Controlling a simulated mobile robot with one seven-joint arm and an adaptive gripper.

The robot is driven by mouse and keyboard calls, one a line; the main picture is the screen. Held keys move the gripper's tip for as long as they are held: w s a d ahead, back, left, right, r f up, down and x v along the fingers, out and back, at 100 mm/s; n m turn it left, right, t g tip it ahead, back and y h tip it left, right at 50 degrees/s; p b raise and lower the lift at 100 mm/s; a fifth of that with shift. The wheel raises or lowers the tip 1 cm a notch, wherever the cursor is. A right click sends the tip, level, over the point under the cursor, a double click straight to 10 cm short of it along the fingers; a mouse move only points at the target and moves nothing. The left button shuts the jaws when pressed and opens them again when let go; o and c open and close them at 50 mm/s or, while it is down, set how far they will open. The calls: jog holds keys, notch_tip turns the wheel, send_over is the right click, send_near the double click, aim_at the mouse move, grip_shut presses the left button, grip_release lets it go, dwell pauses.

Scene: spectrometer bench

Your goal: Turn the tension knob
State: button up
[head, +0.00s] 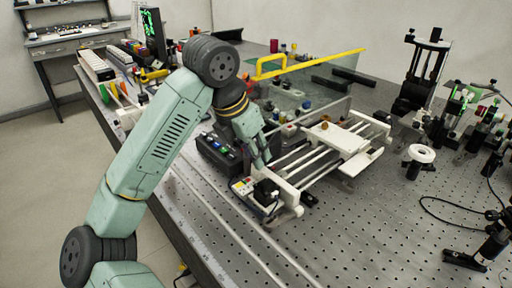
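A white frame with pale parallel rods (309,163) stands on the perforated bench. A small brownish round knob (324,125) sits on top of its white plate. I cannot tell whether this is the tension knob. My gripper (263,166) points down at the left end of the frame, close above a small black block (266,192) there. The view is too small to tell whether the gripper touches anything or how its fingers are set. Whatever lies directly behind and below the fingers is hidden.
A black control box with coloured buttons (217,148) stands just left of my gripper. Optical mounts (467,105) and a white ring (421,154) stand at right. The front bench surface (355,235) is mostly clear.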

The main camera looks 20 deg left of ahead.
jog(key=shift+w+d+f, duration=0.15)
jog(key=shift+w+f, duration=0.15)
jog(key=shift+f, duration=0.3)
grip_shut()
